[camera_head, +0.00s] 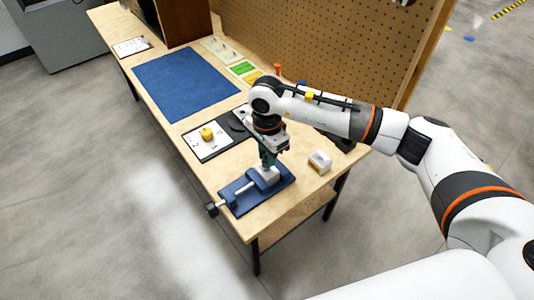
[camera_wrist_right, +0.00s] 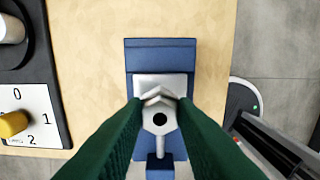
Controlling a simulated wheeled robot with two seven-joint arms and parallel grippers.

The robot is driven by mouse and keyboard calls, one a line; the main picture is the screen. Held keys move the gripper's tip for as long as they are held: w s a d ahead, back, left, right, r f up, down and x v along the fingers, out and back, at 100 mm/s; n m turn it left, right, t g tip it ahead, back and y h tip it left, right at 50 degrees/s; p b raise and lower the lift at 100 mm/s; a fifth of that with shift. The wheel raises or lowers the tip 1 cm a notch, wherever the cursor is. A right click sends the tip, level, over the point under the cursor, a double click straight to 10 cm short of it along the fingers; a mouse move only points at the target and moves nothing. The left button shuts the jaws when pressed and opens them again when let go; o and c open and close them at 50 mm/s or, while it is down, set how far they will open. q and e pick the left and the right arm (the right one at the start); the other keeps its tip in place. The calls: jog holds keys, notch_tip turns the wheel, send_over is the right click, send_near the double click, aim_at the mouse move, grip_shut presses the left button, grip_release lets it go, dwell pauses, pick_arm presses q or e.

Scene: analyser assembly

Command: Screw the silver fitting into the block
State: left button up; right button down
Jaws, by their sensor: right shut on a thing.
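My right gripper (camera_head: 267,158) points down over the vise, with its green fingers shut on the silver fitting (camera_wrist_right: 159,100). In the right wrist view the fitting shows as a hexagonal piece with a dark round hole, between the two fingers. The pale grey block (camera_head: 268,173) is held in the blue vise (camera_head: 256,189) near the front corner of the table. The block (camera_wrist_right: 160,80) also shows behind the fitting in the right wrist view. The fitting is over the block; the fingers hide where they meet, so I cannot tell how deep it sits. My left gripper is not in view.
A dial panel (camera_head: 192,151) with a yellow knob (camera_head: 207,134) lies left of the vise. A small white open box (camera_head: 319,161) stands to its right. A blue mat (camera_head: 186,82) lies farther back, below a pegboard (camera_head: 315,50). The vise handle juts past the table edge.

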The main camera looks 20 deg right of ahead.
jog(key=shift+b, duration=0.35)
dwell(0.7)
jog(key=shift+f+b, duration=1)
jog(key=shift+b, duration=0.35)
dwell(1.0)
jog(key=m, duration=0.4)
jog(key=shift+r, duration=0.1)
dwell(0.4)
jog(key=shift+m, duration=2)
jog(key=m, duration=0.4)
